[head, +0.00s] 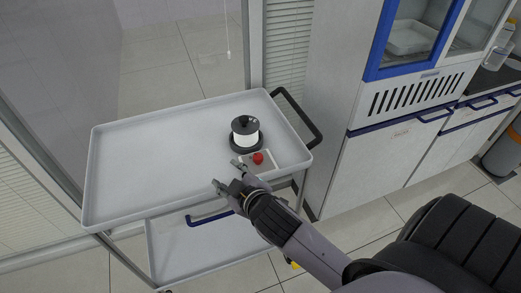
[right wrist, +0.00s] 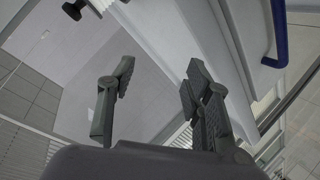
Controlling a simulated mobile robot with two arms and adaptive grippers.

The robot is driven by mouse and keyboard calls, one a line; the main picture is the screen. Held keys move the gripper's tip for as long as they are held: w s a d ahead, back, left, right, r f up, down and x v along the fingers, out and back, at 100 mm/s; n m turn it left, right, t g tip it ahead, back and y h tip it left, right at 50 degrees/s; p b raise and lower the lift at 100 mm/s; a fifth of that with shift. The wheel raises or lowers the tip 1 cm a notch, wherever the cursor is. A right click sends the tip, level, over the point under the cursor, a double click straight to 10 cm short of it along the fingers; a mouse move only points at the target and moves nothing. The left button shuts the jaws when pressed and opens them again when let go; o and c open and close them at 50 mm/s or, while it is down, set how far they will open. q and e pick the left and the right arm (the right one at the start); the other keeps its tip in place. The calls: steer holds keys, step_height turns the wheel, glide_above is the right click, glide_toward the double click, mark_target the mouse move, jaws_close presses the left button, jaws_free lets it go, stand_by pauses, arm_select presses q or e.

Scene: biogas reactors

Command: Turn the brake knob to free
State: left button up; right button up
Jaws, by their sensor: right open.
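A small red knob (head: 258,158) sits on a pale plate (head: 272,160) at the right front of the white cart's top tray (head: 150,150). No marking on it can be read. My right gripper (head: 228,174) is open and empty, just left of and in front of the red knob, at the tray's front edge. Its fingers point up and left in the head view, apart from the knob. The right wrist view shows both fingers spread (right wrist: 160,80) with nothing between them; the red knob is not seen there. My left gripper is not in view.
A black and white round device (head: 245,136) stands just behind the knob. The cart has a black handle (head: 312,120) at right and a blue handle (head: 208,218) in front. A cabinet (head: 390,150) stands at right. The tray's left and middle are bare.

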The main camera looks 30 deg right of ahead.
steer(key=w+a+r+n+t+y, duration=0.45)
steer(key=r+n, duration=0.25)
steer(key=r, duration=0.3)
steer(key=w+a+r+n+t+y, duration=0.3)
steer(key=a+r+n+y, duration=0.35)
steer(key=r, duration=0.35)
steer(key=s+a+r+n+g+y, duration=0.2)
steer(key=a+r+n+g+y, duration=0.35)
steer(key=n, duration=0.65)
steer(key=n+g+h, duration=1.5)
steer(key=n+h, duration=0.1)
steer(key=n, duration=0.3)
glide_toward(258, 156)
arm_select(q)
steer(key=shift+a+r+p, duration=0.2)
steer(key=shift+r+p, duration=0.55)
steer(key=shift+p, duration=0.05)
arm_select(e)
step_height(258, 156, down, 9)
steer(key=shift+w+r, duration=0.1)
steer(key=shift+r, duration=0.05)
